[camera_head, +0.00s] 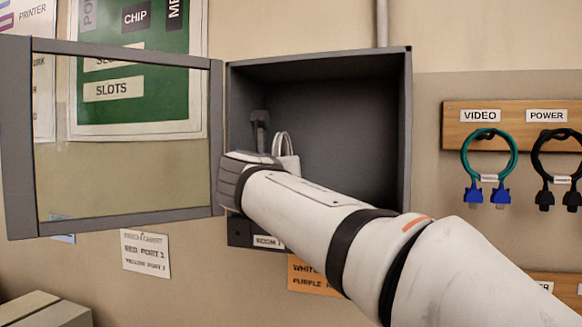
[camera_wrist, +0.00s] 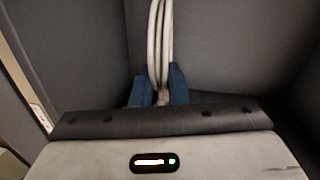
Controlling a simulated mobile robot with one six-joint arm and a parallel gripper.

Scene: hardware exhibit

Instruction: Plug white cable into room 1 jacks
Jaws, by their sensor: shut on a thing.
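The white cable (camera_head: 284,143) shows as a pale loop above my wrist, inside the open grey cabinet (camera_head: 318,62). In the wrist view my gripper (camera_wrist: 161,93) is shut on the white cable (camera_wrist: 160,40), whose strands run up from between two blue parts. My wrist covers the cabinet's lower left inside, so the jacks and the cable's plug ends are hidden. A label reading "ROOM 1" (camera_head: 267,241) is on the cabinet's lower front edge, partly covered by my arm.
The cabinet's glass door (camera_head: 28,140) stands open to the left. An orange note (camera_head: 308,274) hangs below, partly behind my arm. A wooden rack (camera_head: 512,112) on the right holds a green video cable (camera_head: 466,171) and a black power cable (camera_head: 541,171).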

